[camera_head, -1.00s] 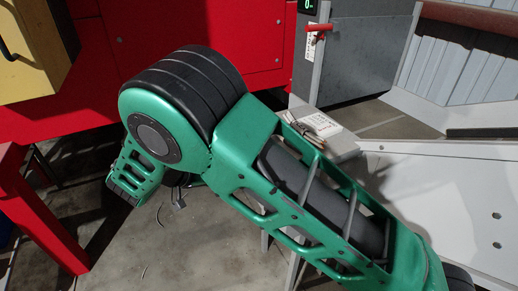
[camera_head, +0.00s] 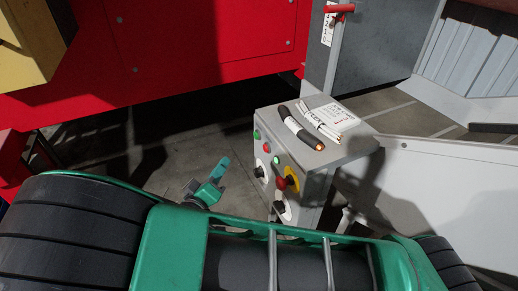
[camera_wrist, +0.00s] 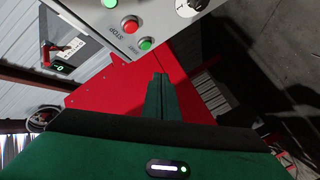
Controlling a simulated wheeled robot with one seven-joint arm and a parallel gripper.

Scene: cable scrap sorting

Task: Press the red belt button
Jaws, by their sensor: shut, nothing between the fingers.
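A grey control box (camera_head: 330,158) stands right of centre in the head view, with several buttons on its sloped front. A small red button (camera_head: 267,147) sits between two green ones there. In the wrist view the red button (camera_wrist: 130,24) is at the top, beside the printed word STOP, with a green button (camera_wrist: 145,43) close by. A larger red knob on a yellow base (camera_head: 291,179) is lower on the panel. My gripper (camera_head: 222,166) is left of the panel, apart from it. In the wrist view my gripper's fingers (camera_wrist: 160,78) are together and empty, below the buttons.
A black cylinder with an orange end (camera_head: 302,128) and a labelled paper (camera_head: 334,116) lie on top of the box. A red machine wall (camera_head: 190,45) stands behind. A white chute (camera_head: 440,185) is at right. Bare floor (camera_head: 185,150) lies left of the box.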

